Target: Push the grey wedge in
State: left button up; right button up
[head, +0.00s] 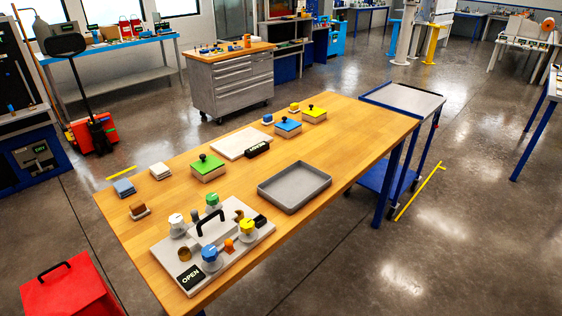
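A pale grey board (167,264) lies at the near left end of the wooden table. On it stands a white block (216,233) with a black arched handle (211,221). Around the block are several knobs, white, green (212,200), blue (209,254) and yellow (247,226), and small brown and orange pieces. A small grey piece (195,215) stands behind the block; I cannot tell whether it is the grey wedge. A black OPEN sign (190,276) lies at the board's front corner. Neither of my grippers is in view.
The wooden table (350,150) also holds an empty grey tray (294,187), green (208,167), blue (288,127) and yellow (314,115) lidded boxes, a white panel (240,143) and a black LOVER-like sign (258,149). A blue cart (402,99) stands behind its right end.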

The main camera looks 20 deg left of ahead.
aim_at(194, 213)
jog(key=u, duration=1.1)
